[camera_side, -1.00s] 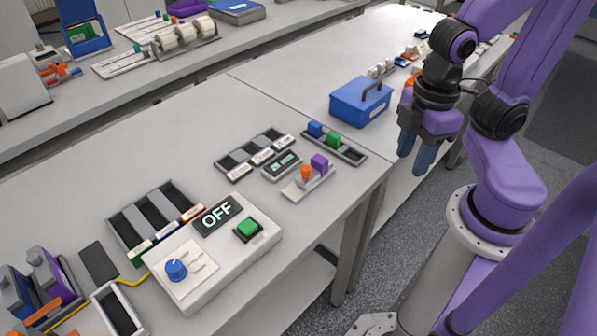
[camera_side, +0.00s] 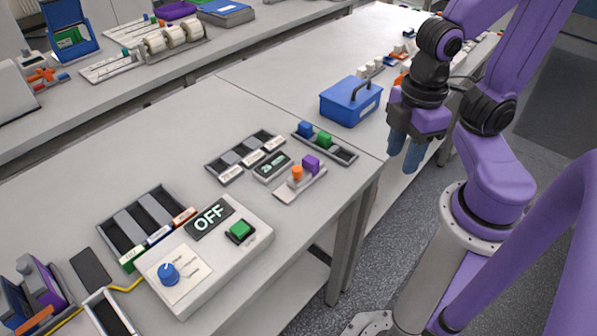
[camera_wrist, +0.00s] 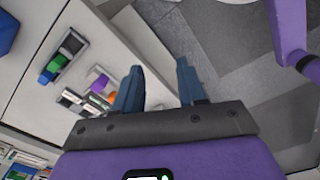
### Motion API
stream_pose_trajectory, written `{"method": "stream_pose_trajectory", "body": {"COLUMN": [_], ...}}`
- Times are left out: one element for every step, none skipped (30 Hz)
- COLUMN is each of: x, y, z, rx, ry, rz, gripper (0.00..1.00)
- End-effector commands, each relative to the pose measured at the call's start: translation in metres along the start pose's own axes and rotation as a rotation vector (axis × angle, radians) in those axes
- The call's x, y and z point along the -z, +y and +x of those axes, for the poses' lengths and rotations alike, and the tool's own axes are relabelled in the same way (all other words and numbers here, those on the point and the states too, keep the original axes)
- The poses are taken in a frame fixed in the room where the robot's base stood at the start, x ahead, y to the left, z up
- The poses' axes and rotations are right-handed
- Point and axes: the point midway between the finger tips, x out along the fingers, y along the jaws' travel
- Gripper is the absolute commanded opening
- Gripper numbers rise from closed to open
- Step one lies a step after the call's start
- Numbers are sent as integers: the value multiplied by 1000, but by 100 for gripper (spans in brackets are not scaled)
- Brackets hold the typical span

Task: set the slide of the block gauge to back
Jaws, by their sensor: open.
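The block gauge appears to be the small pale base (camera_side: 287,194) near the right edge of the near bench, with an orange knob (camera_side: 297,173) and a purple block (camera_side: 311,163) on it. A small dark display (camera_side: 272,167) sits just behind it; its digits are too small to read surely. In the wrist view the orange knob (camera_wrist: 100,83) and purple block (camera_wrist: 112,97) show left of the fingers. My gripper (camera_side: 405,155) hangs open and empty, fingers down, beyond the bench's right edge, well apart from the gauge. It also shows in the wrist view (camera_wrist: 159,70).
A tray (camera_side: 344,154) with blue and green blocks lies behind the gauge, and a slotted rack (camera_side: 226,170) to its left. A blue box (camera_side: 345,105) stands farther back. A control box (camera_side: 246,261) reading OFF is at front left.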

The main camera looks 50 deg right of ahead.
Motion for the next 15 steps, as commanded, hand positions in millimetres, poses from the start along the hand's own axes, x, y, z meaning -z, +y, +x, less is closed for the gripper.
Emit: {"method": "stream_pose_trajectory", "body": {"x": [0,1,3,5,7,12,16,21,28,33,39,46,51,57,63], "y": [0,1,2,4,6,9,12,16,22,26,31,38,43,48,54], "z": [0,0,-1,-1,-2,-3,-4,-5,-7,-8,-10,-12,-13,-14,-16], "rx": [0,0,0,0,-1,-1,-2,-2,-3,-3,-4,-4,-5,-6,-6], "ry": [0,0,0,-1,-1,-2,-3,-3,-3,-5,-6,-7,-8,-9,-10], "rz": [1,4,12,21,32,52,71,92,125,151,178,214,242,269,305], "gripper": [35,35,35,35,35,35,35,35,35,35,35,35,35,35,35]}}
